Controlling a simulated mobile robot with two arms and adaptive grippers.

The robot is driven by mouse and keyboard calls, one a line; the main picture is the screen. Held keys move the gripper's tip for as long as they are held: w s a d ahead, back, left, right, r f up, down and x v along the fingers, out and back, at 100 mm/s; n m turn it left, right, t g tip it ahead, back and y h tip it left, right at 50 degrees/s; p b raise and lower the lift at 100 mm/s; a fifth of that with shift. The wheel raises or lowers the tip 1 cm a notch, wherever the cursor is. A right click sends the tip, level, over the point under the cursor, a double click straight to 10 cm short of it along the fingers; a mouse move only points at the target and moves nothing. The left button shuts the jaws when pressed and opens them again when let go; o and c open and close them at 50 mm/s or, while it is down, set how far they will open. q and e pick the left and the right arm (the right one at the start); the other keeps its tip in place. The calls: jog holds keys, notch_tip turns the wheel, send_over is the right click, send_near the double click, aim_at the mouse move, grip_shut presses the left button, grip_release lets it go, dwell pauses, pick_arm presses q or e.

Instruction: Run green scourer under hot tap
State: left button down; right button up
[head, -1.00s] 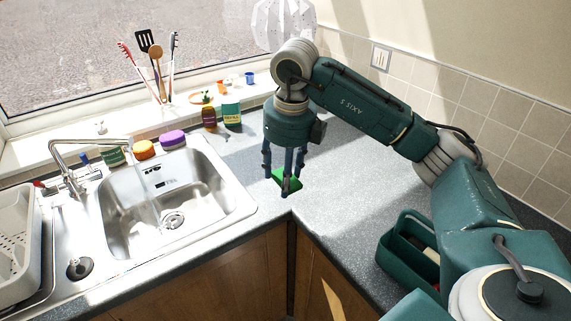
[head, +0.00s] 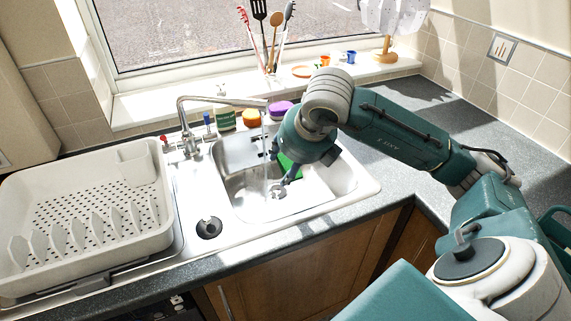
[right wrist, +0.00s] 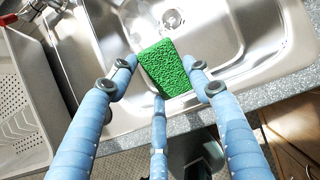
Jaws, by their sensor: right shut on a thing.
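The green scourer (head: 290,165) is held by my right gripper (head: 283,170) over the sink basin (head: 325,185), just right of the water stream. In the right wrist view the scourer (right wrist: 168,68) sits between the fingertips of the right gripper (right wrist: 162,88). The tap (head: 183,110) arches over the basin, and a thin stream of water (head: 265,150) falls from its spout. A red-marked handle (head: 164,139) and a blue-marked handle (head: 207,121) stand by its base. I cannot tell if the stream touches the scourer. My left gripper is out of view.
A white dish rack (head: 85,215) stands left of the sink. A green bottle (head: 224,112), an orange sponge (head: 252,118) and a purple sponge (head: 281,108) line the back. A black plug (head: 209,228) lies on the drainer. The counter (head: 400,180) right of the sink is mostly clear.

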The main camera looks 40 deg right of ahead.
aim_at(278, 159)
jog(key=shift+w+d, duration=0.15)
jog(key=shift+w, duration=0.2)
jog(key=w+d+f+p, duration=0.1)
jog(key=w+d+f, duration=0.1)
jog(key=w, duration=1)
jog(key=shift+w+f, duration=0.25)
jog(key=shift+f, duration=0.1)
jog(key=shift+s+a+b, duration=0.2)
jog(key=shift+s+b, duration=0.15)
jog(key=shift+s, duration=0.95)
jog(key=shift+s+a+b, duration=0.25)
jog(key=shift+s+b, duration=0.05)
jog(key=shift+s, duration=1.05)
jog(key=shift+s+a+b, duration=0.2)
jog(key=shift+s+b, duration=0.15)
jog(key=shift+s, duration=0.95)
